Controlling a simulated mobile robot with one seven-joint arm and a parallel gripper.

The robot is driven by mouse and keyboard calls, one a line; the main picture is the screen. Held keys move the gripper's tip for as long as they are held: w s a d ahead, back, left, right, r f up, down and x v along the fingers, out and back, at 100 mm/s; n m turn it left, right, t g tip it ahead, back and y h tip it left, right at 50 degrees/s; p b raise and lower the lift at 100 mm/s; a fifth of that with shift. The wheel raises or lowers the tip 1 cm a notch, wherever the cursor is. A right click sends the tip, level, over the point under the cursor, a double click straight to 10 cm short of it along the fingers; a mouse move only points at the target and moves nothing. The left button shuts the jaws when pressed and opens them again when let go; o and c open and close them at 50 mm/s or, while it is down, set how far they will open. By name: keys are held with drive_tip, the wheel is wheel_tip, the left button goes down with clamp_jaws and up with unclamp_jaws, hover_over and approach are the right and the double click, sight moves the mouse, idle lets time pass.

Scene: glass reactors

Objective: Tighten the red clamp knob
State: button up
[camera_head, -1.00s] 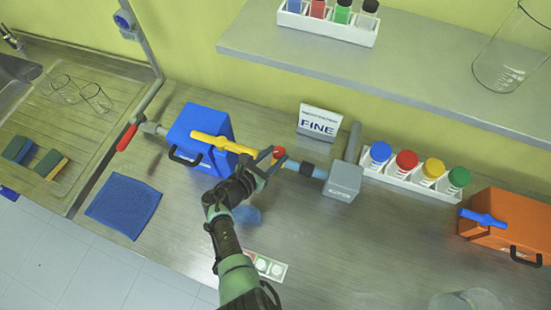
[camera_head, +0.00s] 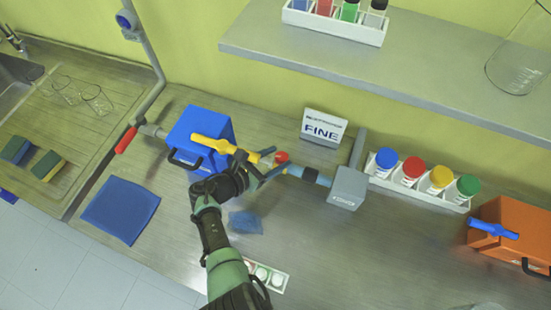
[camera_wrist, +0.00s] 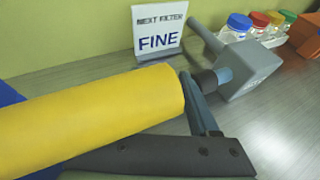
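The red clamp knob (camera_head: 282,157) sits on the pipe joint between the blue box (camera_head: 203,128) and the grey block (camera_head: 348,187) in the head view. My gripper (camera_head: 272,170) is just in front and left of the knob, near the end of the yellow handle (camera_head: 212,143). I cannot tell whether it touches the knob. In the wrist view the yellow handle (camera_wrist: 95,115) fills the left side and hides part of my gripper. One dark finger with a blue-grey tip shows below it. The knob is not visible there.
A sign reading FINE (camera_head: 323,128) stands behind the pipe. A rack of coloured-lid jars (camera_head: 425,178) and an orange box (camera_head: 510,232) are to the right. A blue cloth (camera_head: 120,208) lies at left. A shelf (camera_head: 400,70) overhangs the back. The right front bench is clear.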

drive_tip(key=shift+o, duration=0.7)
drive_tip(key=shift+s+f, duration=0.1)
drive_tip(key=v, duration=1.3)
drive_tip(key=shift+p, duration=0.3)
